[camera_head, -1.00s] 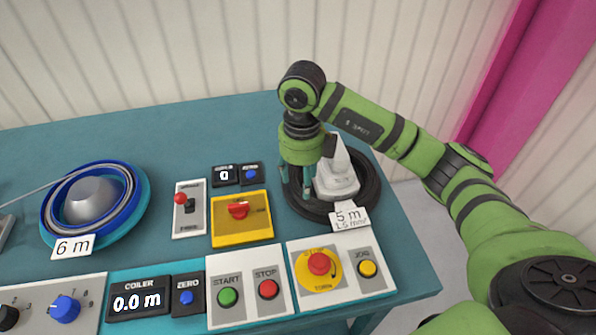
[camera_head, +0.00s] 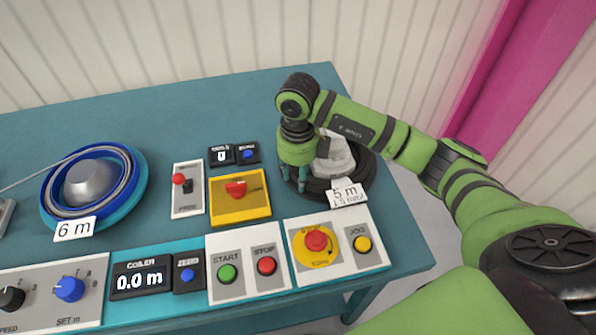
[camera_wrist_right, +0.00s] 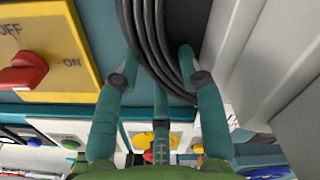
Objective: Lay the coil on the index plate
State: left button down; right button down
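The dark coil (camera_head: 365,178) lies as a ring around a pale block (camera_head: 334,160) at the right of the table, with a "5 m" tag (camera_head: 347,193) at its front. My right gripper (camera_head: 293,188) points down at the coil's left side. In the right wrist view, several coil strands (camera_wrist_right: 152,40) run between the fingertips (camera_wrist_right: 158,66). The fingers look spread astride them; contact is not clear. I cannot identify the index plate; no part is marked as such. My left gripper is out of view.
A blue coiler (camera_head: 133,205) with a "6 m" tag stands at the left. A yellow switch (camera_head: 238,189), START/STOP panel (camera_head: 247,270) and emergency-stop panel (camera_head: 316,240) lie in front and left of my gripper. The table's (camera_head: 405,215) right edge is close to the coil.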

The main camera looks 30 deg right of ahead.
jog(key=c, duration=1.9)
grip_release()
jog(key=shift+r, duration=0.1)
grip_shut()
jog(key=shift+r, duration=0.1)
jog(key=shift+r+p, duration=0.55)
jog(key=shift+s+d+r+p, duration=0.1)
jog(key=shift+s+r+p, duration=0.05)
jog(key=shift+r+p, duration=0.55)
jog(key=shift+s+r+p, duration=0.1)
jog(key=shift+r+p, duration=0.25)
jog(key=shift+r, duration=0.55)
jog(key=shift+r+p, duration=1.45)
jog(key=shift+r, duration=0.8)
jog(key=shift+r, duration=0.1)
